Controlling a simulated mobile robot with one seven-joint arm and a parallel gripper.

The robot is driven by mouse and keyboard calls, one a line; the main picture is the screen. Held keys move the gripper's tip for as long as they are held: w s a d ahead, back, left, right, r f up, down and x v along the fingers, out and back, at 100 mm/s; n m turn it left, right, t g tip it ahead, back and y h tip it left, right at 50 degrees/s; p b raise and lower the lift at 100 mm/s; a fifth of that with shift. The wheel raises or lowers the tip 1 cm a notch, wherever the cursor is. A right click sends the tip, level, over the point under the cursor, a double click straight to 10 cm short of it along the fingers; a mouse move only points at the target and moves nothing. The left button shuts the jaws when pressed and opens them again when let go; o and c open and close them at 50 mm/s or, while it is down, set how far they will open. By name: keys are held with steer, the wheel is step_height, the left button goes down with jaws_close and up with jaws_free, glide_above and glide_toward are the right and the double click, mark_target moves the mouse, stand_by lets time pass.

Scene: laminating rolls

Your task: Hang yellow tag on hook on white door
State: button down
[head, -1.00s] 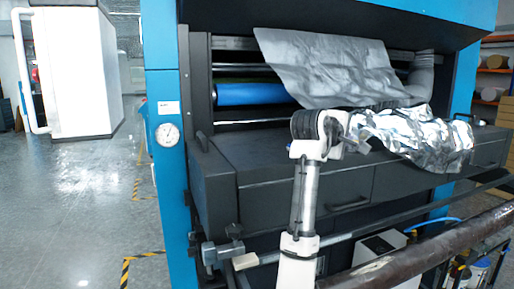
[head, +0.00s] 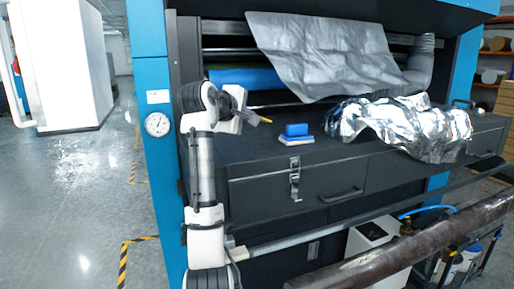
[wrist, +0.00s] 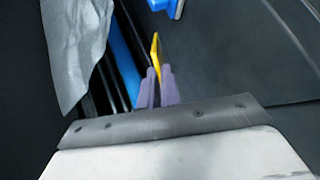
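My gripper (head: 252,117) is above the left part of the dark machine's top, pointing right in the head view. In the wrist view, its purple fingers (wrist: 158,84) are closed around a flat yellow tag (wrist: 156,52), which sticks out past the tips. The tag also shows in the head view as a small yellow edge (head: 266,120). It is clear of the machine's surface. A tall white cabinet or door (head: 68,65) stands at the far left, across the floor. I cannot make out a hook on it.
A blue block on a white pad (head: 296,133) and crumpled silver foil (head: 405,125) lie on the machine's top (head: 250,160). Grey film (head: 320,55) hangs above. A brown roll (head: 420,240) crosses the lower right. Open floor (head: 80,200) lies at left.

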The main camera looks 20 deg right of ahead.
step_height(320, 180, down, 6)
steer(key=shift+f+b, duration=0.15)
steer(key=shift+b, duration=0.7)
steer(key=c, duration=1.8)
jaws_free()
steer(key=shift+v, duration=4)
steer(key=r, duration=0.2)
steer(key=s+a+r+p, duration=0.1)
steer(key=r, duration=0.1)
steer(key=a+r, duration=0.1)
steer(key=r, duration=0.2)
steer(key=shift+s+p, duration=0.35)
steer(key=shift+s, duration=0.05)
